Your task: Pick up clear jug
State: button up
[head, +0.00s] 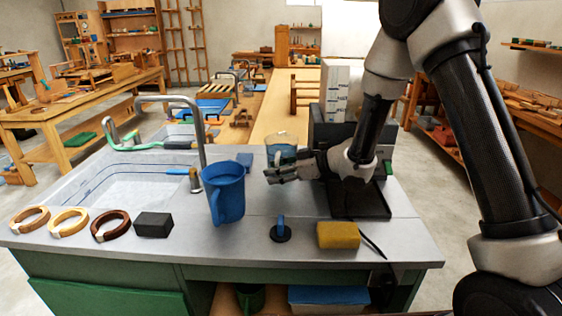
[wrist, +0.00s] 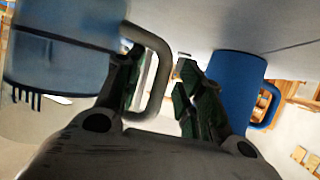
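The clear jug (head: 282,142), tinted bluish, stands on the grey counter just behind my gripper in the head view. My gripper (head: 272,175) hides its lower part. In the wrist view the jug (wrist: 62,70) fills the upper left, with a grey curved handle (wrist: 162,65) on its right side. My gripper (wrist: 158,88) is open there. Its two dark fingers are apart, and the handle shows in the gap between them. Whether a finger touches the handle I cannot tell.
A blue jug (head: 225,193) stands left of my gripper; it also shows in the wrist view (wrist: 234,85). The tap (head: 203,130) and sink (head: 130,182) lie further left. A yellow sponge (head: 338,235), a blue-handled tool (head: 281,232) and a black block (head: 154,225) lie nearer the front.

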jog(key=shift+a, duration=0.1)
jog(key=shift+c, duration=0.3)
grip_shut()
jog(key=shift+r, duration=0.1)
